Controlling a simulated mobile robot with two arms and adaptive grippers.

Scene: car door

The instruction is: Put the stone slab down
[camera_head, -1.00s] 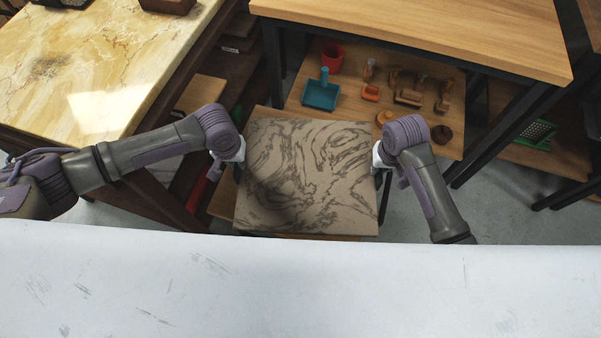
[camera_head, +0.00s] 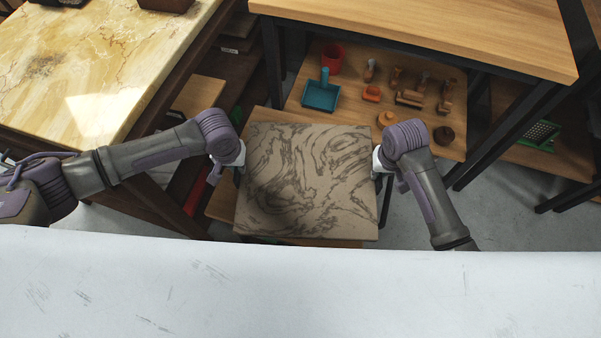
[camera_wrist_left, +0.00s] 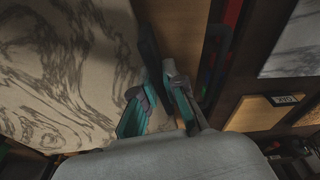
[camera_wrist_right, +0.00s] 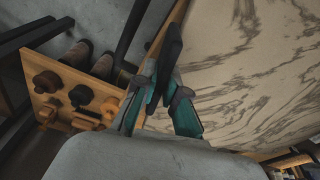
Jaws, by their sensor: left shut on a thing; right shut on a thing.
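The stone slab (camera_head: 305,185) is square and beige with dark swirling veins. It lies flat between my two arms in the head view, and it also shows in the left wrist view (camera_wrist_left: 60,70) and the right wrist view (camera_wrist_right: 250,80). My left gripper (camera_wrist_left: 160,95) is at the slab's left side and shut on it. My right gripper (camera_wrist_right: 168,85) is at the slab's right side and shut on it. In the head view my wrists hide most of the fingers. I cannot tell whether the slab's underside touches anything.
A marble-topped table (camera_head: 110,60) stands at the left. A white scratched surface (camera_head: 300,295) fills the front.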

